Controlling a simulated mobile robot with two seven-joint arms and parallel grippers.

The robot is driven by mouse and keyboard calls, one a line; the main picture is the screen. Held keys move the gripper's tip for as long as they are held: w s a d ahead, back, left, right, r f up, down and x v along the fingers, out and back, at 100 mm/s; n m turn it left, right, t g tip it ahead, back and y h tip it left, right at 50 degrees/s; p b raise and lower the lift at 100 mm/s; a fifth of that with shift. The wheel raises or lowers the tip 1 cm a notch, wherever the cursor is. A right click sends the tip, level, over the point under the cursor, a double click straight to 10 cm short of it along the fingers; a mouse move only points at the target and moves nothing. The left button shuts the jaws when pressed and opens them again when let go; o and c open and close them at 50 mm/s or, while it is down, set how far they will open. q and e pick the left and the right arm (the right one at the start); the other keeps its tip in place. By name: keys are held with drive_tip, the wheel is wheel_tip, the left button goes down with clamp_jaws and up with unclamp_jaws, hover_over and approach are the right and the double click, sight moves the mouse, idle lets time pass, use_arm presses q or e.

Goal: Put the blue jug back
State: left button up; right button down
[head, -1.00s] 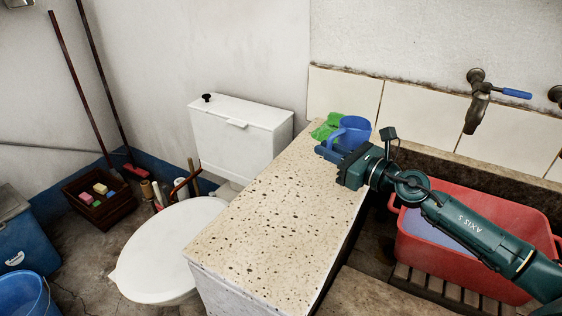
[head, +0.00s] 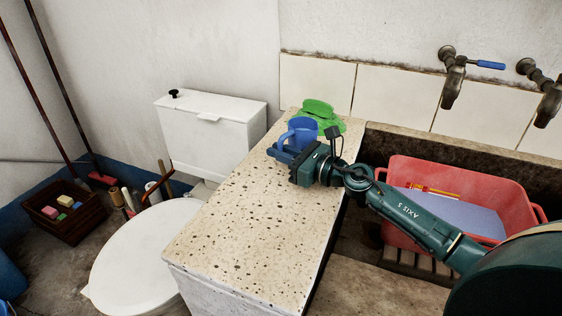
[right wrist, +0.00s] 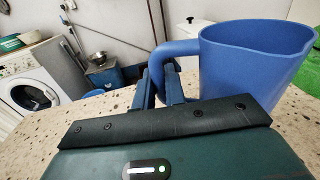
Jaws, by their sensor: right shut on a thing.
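The blue jug (head: 298,133) is upright over the speckled counter slab (head: 237,217), near its back end. I cannot tell whether its base touches the slab. My right gripper (head: 281,153) is shut on the jug's handle; its fingers hide part of the handle. In the right wrist view the jug (right wrist: 255,62) is at the right, with its handle between the fingertips of the gripper (right wrist: 160,76). My left gripper is not in view.
Green cloths (head: 320,110) lie just behind and right of the jug. A red basin (head: 395,215) stands in the trough at the right, under my right arm. Taps (head: 453,80) stick out from the wall. A toilet (head: 150,250) stands left of the slab. The slab's front part is clear.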

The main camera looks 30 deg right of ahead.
drive_tip(key=shift+f, duration=0.45)
drive_tip(key=shift+r, duration=0.1)
drive_tip(key=c, duration=1.9)
unclamp_jaws()
drive_tip(key=shift+f, duration=0.3)
drive_tip(key=o, duration=0.4)
drive_tip(key=shift+o, duration=0.2)
drive_tip(key=shift+r, duration=0.1)
